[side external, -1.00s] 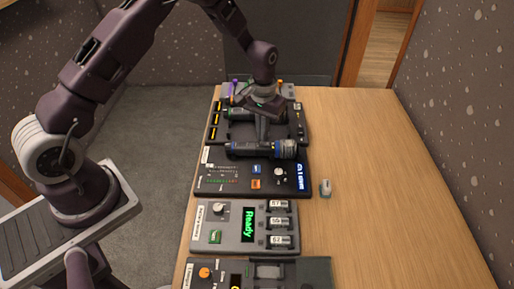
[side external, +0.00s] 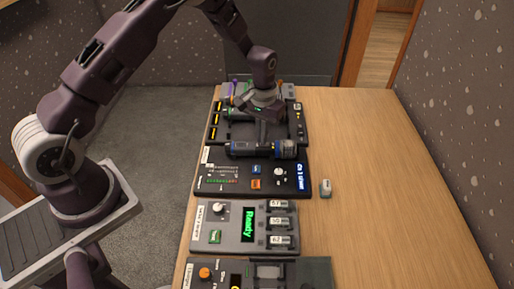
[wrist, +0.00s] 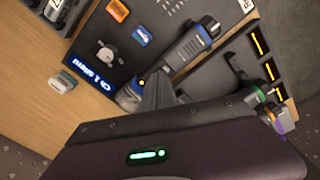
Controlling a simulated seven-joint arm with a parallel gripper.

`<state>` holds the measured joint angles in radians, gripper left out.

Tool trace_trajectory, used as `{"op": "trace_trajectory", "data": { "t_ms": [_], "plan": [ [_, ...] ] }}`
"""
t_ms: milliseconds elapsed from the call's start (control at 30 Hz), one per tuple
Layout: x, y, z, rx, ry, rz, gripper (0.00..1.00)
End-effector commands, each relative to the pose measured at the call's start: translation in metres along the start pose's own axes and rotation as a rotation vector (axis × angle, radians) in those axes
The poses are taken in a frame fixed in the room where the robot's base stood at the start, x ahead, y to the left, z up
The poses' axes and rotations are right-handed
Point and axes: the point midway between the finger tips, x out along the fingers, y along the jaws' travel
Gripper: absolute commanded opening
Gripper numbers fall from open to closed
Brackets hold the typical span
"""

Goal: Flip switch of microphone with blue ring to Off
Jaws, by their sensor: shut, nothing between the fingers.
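The microphone with the blue ring (side external: 258,150) lies crosswise on the dark mixer panel (side external: 215,185), its blue ring at the left end. In the wrist view, the microphone (wrist: 192,48) runs diagonally, with the blue ring at upper right. Its switch cannot be made out. My gripper (side external: 263,137) is shut and empty, pointing down just behind the microphone's right half. In the wrist view, its fingers (wrist: 158,88) are close beside the microphone's lower part; whether they touch it is unclear.
A green-ringed microphone (side external: 236,113) lies behind, on a dark unit with yellow displays. The mixer has a lit blue display (side external: 302,177). A small grey-white object (side external: 326,188) sits to its right. A charger panel marked Ready (side external: 203,240) is in front. The right tabletop is mostly clear.

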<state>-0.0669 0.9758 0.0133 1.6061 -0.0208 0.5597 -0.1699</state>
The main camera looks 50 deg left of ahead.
Motion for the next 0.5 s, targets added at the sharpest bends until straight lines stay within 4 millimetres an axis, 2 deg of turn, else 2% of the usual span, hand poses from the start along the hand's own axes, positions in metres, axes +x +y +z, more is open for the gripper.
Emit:
{"op": "trace_trajectory", "data": {
  "t_ms": [367,500],
  "plan": [
    [0.004,0.000,0.000,0.000,0.000,0.000,0.00],
    [-0.007,0.000,-0.001,0.000,0.002,0.000,0.00]
  ]
}}
